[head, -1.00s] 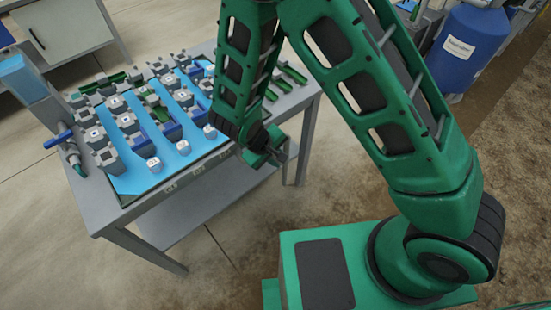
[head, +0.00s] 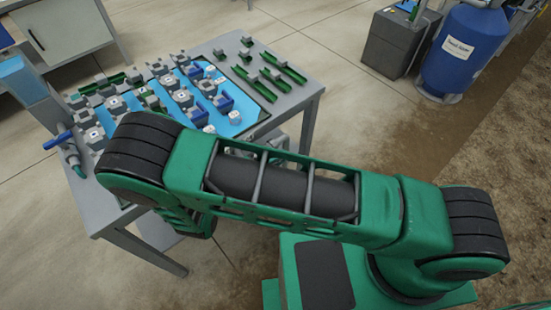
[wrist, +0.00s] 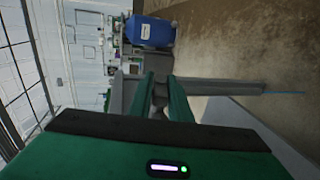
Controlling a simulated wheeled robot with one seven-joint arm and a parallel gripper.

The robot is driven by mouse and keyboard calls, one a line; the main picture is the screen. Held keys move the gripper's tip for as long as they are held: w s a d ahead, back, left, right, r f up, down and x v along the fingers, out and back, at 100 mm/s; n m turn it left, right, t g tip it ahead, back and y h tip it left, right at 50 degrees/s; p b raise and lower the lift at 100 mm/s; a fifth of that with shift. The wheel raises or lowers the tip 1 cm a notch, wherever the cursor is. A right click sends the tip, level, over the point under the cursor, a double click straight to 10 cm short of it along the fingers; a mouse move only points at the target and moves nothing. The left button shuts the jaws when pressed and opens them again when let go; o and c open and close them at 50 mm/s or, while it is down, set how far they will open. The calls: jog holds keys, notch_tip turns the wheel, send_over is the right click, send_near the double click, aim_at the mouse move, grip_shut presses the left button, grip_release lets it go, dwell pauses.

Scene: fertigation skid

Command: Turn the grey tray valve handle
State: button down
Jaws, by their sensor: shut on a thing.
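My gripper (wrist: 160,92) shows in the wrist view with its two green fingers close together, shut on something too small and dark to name. In the head view my arm hides it; it is low by the table's front left. I cannot make out a grey valve handle for certain in either view. A lever with a blue handle (head: 57,139) sits on a grey pipe fitting at the table's left edge.
The grey table (head: 285,98) carries green rails (head: 272,82) at its far right end. A blue labelled barrel (head: 457,52) stands beyond it, and also shows in the wrist view (wrist: 150,31). A dark box (head: 398,42) stands next to the barrel.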

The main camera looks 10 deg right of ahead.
jog(key=shift+s+a+f+t+h, duration=0.1)
jog(key=shift+a+f+t+h, duration=0.1)
jog(key=shift+t+h, duration=0.5)
jog(key=shift+d+h, duration=0.1)
jog(key=shift+h, duration=0.2)
jog(key=c, duration=1.7)
grip_release()
jog(key=shift+r, duration=0.1)
jog(key=v, duration=1)
jog(key=shift+s+a, duration=0.15)
jog(key=shift+a, duration=0.15)
